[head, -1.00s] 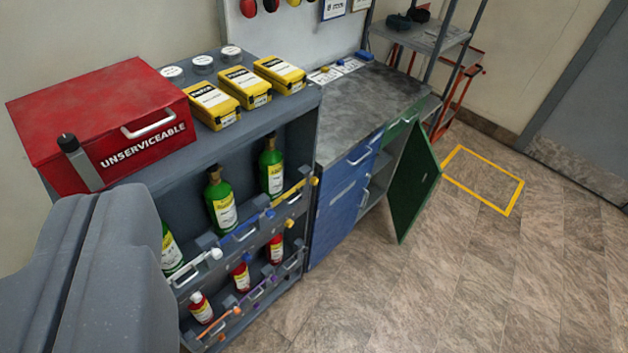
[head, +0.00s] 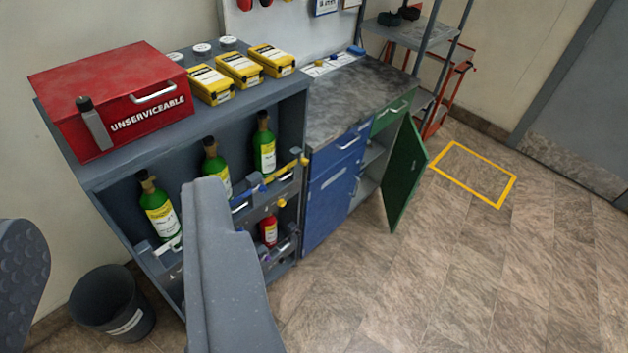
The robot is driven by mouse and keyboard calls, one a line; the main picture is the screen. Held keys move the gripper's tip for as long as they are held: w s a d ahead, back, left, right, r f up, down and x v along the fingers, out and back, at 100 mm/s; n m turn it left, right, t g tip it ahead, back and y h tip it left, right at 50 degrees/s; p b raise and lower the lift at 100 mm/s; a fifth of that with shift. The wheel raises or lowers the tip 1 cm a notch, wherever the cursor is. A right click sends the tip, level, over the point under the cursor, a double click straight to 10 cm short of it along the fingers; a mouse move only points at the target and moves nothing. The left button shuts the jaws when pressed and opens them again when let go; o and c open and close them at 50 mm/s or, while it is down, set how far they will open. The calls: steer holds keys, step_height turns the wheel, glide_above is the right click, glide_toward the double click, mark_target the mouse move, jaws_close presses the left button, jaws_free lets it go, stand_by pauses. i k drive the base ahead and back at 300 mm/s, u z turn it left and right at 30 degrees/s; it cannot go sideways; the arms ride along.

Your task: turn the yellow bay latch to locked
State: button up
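The yellow bay latch (head: 304,160) is a small yellow knob at the right end of the upper bay row, near the cabinet's right side wall. A yellow bar (head: 283,172) runs beside it, in front of the rightmost green bottle (head: 264,146). The latch is too small to tell its exact turn. My gripper (head: 120,205) is open and empty. Its two grey fingers stand far apart in the near left, with the latch to the right of them. The right finger hides part of the middle and lower bays.
A red box (head: 110,90) marked UNSERVICEABLE and several yellow cases (head: 240,70) stand on the cabinet top. A blue latch (head: 262,188) is just left of the yellow bar. A green door (head: 406,175) hangs open at right. A dark bin (head: 112,305) stands at lower left. The floor at right is clear.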

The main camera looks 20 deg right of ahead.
mark_target(304, 161)
steer(key=k, duration=0.9)
steer(key=u, duration=0.25)
steer(key=i, duration=2.15)
steer(key=z, duration=0.65)
